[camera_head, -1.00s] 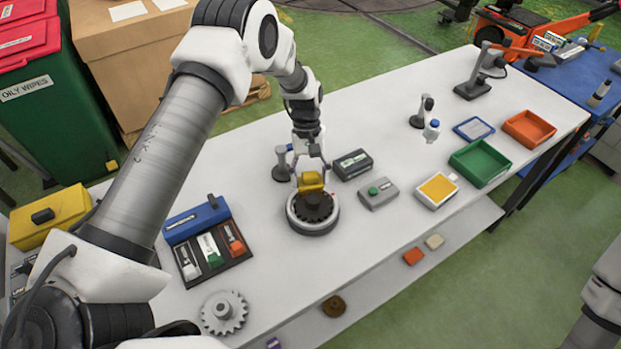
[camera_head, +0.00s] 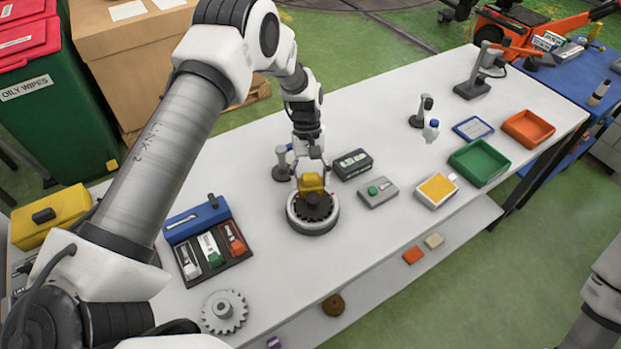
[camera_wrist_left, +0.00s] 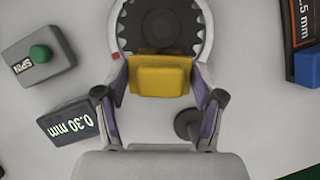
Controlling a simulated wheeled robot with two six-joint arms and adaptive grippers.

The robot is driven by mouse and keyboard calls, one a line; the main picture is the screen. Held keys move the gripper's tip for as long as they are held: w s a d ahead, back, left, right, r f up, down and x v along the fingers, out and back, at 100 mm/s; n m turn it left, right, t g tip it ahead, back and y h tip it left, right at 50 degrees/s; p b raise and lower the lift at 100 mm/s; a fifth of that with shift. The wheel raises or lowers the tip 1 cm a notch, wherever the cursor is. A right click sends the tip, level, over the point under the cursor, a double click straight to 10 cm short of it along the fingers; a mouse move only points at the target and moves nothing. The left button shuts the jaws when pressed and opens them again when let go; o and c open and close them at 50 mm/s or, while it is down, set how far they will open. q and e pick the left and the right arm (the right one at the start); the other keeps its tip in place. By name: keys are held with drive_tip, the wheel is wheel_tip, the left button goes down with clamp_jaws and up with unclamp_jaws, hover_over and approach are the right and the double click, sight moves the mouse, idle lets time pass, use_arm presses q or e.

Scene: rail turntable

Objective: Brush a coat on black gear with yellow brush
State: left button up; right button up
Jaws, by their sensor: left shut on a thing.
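The black gear (camera_head: 314,209) lies on a round white-and-grey turntable (camera_head: 311,230) on the table, and it also shows at the top of the left wrist view (camera_wrist_left: 159,22). My left gripper (camera_head: 310,176) is shut on the yellow brush (camera_head: 312,183). In the left wrist view the yellow brush (camera_wrist_left: 160,76) sits between the two fingers and covers the near part of the gear. The brush is over the gear's far side in the head view. Its underside is hidden, so I cannot tell whether it touches the gear. My right gripper is not in view.
A grey box with a green button (camera_head: 378,193) and a dark display box (camera_head: 352,164) stand right of the turntable. A small stand (camera_head: 283,165) is close behind it. A blue case (camera_head: 207,240) and a pale gear (camera_head: 224,311) lie to the left. Trays (camera_head: 479,163) stand far right.

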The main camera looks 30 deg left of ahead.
use_arm(q)
drive_tip(key=shift+w+a, duration=0.2)
drive_tip(key=shift+w, duration=0.05)
drive_tip(key=shift+s+d, duration=0.1)
drive_tip(key=shift+s, duration=0.05)
drive_tip(key=shift+s+d, duration=0.2)
drive_tip(key=shift+s, duration=0.05)
drive_tip(key=shift+w, duration=0.1)
idle(0.4)
drive_tip(key=shift+w+a, duration=0.3)
drive_tip(key=shift+s+d, duration=0.1)
drive_tip(key=shift+s+d, duration=0.2)
drive_tip(key=shift+s, duration=0.1)
drive_tip(key=shift+w+a, duration=0.1)
drive_tip(key=shift+w, duration=0.05)
idle(0.4)
drive_tip(key=shift+w+a, duration=0.2)
